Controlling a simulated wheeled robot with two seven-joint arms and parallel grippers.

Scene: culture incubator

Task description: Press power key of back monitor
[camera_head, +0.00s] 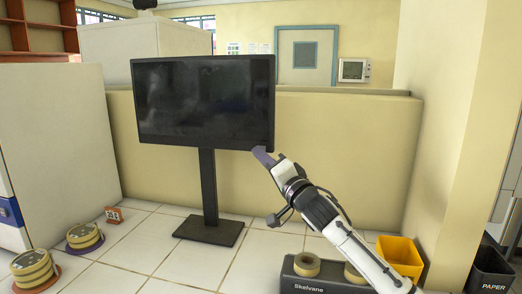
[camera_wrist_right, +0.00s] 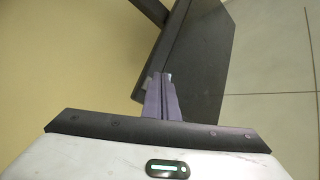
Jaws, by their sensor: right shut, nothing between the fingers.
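The back monitor (camera_head: 205,100) is a large dark screen on a black stand, in front of a low cream wall in the head view. Its screen is dark. My right gripper (camera_head: 262,154) is shut and empty, with its purple fingertips at the monitor's lower right corner. In the right wrist view the shut fingers (camera_wrist_right: 161,80) reach the edge of the monitor (camera_wrist_right: 205,60). Whether they touch it I cannot tell. The power key itself is not distinguishable in either view. My left gripper is not in view.
The monitor's stand base (camera_head: 209,230) rests on the white tiled floor. Tape rolls lie on a dark Skelvane box (camera_head: 312,284) below my right arm. A yellow bin (camera_head: 400,254) stands at right, beside a dark paper bin (camera_head: 491,270). Yellow stacks (camera_head: 84,236) stand at left.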

